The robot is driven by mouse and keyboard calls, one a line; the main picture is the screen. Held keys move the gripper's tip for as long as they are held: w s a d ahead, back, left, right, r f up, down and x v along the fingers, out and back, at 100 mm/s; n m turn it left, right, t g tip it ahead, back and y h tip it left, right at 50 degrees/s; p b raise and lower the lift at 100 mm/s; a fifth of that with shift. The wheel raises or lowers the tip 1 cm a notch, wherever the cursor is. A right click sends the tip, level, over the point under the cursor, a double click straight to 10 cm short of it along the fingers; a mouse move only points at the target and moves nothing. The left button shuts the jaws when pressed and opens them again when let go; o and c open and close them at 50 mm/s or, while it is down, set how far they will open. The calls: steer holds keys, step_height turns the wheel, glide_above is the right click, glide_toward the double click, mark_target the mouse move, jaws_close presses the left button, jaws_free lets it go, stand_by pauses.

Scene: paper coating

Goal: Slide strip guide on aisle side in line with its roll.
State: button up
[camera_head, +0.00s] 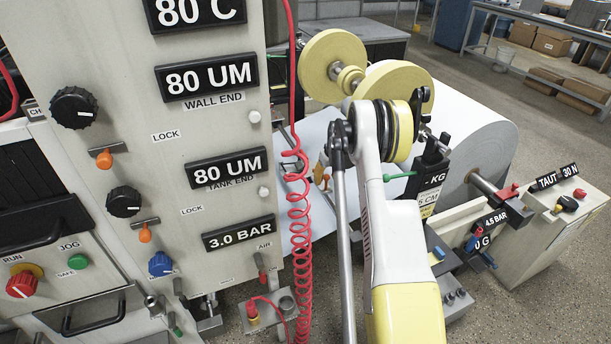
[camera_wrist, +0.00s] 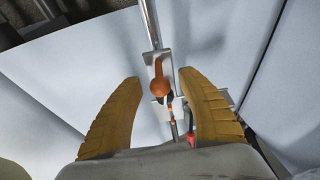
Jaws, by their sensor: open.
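In the wrist view, a strip guide with a metal plate (camera_wrist: 167,64) and an orange lever (camera_wrist: 161,88) sits on a thin metal rail (camera_wrist: 149,22). My gripper (camera_wrist: 160,76) is open, its two yellow ridged fingers on either side of the lever with gaps visible. Contact cannot be seen. In the head view, small orange guide parts (camera_head: 326,181) show over the white web, partly hidden by my arm. Two yellow strip rolls stand above: one at the back (camera_head: 318,62) and a nearer one (camera_head: 405,79). My fingers are not clear there.
White paper web (camera_wrist: 72,72) spreads under the guide, with a big white roll (camera_head: 480,125) at right. A grey control panel (camera_head: 120,195) and a coiled red hose (camera_head: 300,225) stand close left of my arm. A black-labelled block (camera_head: 432,165) is close on its right.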

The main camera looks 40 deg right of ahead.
jaws_close()
steer(key=shift+s, duration=0.1)
steer(key=shift+s+a+b, duration=0.15)
steer(key=shift+s+a, duration=0.4)
steer(key=shift+s, duration=1.8)
steer(key=shift+s+a+b, duration=0.15)
steer(key=shift+s+a, duration=0.45)
steer(key=shift+s, duration=1.8)
steer(key=shift+s+a+b, duration=0.15)
steer(key=shift+s+a, duration=0.4)
steer(key=shift+s, duration=1.8)
jaws_free()
steer(key=shift+r, duration=0.1)
steer(key=p+v, duration=0.2)
steer(key=v, duration=1.4)
